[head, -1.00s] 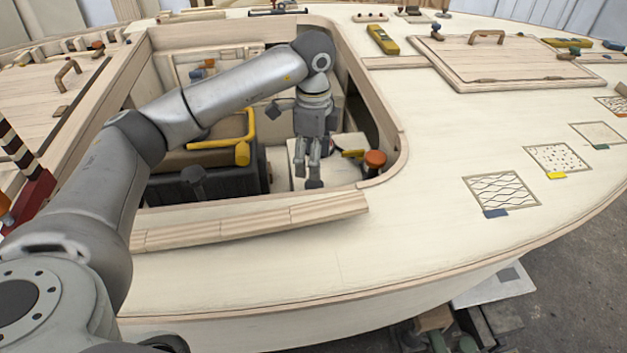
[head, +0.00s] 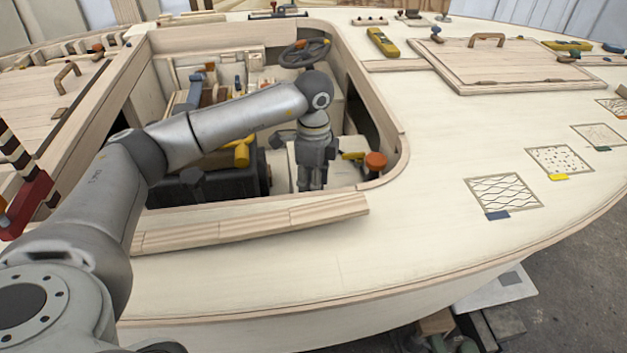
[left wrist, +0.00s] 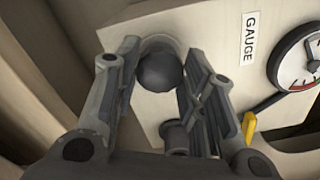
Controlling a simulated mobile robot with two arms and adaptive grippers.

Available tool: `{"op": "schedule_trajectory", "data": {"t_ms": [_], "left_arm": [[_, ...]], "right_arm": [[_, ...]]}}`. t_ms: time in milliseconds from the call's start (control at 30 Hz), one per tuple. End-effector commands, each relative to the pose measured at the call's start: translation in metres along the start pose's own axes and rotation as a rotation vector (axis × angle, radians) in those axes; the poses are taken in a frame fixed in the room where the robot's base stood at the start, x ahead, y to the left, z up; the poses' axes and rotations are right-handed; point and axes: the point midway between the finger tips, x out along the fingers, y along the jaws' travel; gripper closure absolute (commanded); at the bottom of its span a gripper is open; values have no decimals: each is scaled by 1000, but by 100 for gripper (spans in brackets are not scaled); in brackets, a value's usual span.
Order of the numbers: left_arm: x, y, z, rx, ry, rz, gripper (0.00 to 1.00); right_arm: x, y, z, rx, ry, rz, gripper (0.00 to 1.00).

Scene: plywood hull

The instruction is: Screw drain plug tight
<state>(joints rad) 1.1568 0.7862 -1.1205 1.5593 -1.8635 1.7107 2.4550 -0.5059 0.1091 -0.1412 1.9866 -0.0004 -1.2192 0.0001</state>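A dark round-headed plug (left wrist: 160,71), seemingly the drain plug, sits in a pale round collar on a light panel in the left wrist view. My left gripper (left wrist: 160,58) is open, with one finger on each side of the plug. A gap shows on the left; on the right the finger is close, and I cannot tell whether it touches. In the head view my left gripper (head: 312,185) reaches down into the cockpit opening, its tips low and the plug hidden. My right gripper is not in view.
A gauge (left wrist: 303,66) and a yellow-ended lever (left wrist: 250,126) are right of the plug. An orange knob (head: 376,161) stands by the opening's right edge. A steering wheel (head: 304,53) is behind my arm. The wooden coaming (head: 250,220) borders the opening in front.

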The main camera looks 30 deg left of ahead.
Motion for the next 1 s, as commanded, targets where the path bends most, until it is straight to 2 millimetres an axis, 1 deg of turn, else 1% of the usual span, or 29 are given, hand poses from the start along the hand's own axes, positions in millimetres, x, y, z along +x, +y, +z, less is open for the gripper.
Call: {"op": "schedule_trajectory", "data": {"t_ms": [33,100,300,467,567,667,1000], "left_arm": [[0,0,0,0,0,0,76],[0,0,0,0,0,0,85],[-1,0,0,12,0,-1,86],[-1,0,0,58,1,0,86],[-2,0,0,113,1,-1,86],[-2,-1,0,184,1,-1,86],[-2,-1,-1,498,1,-2,86]], "right_arm": [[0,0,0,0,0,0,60],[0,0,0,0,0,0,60],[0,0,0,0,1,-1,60],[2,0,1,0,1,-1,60],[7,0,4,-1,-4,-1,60],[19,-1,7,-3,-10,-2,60],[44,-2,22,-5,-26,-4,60]]}}
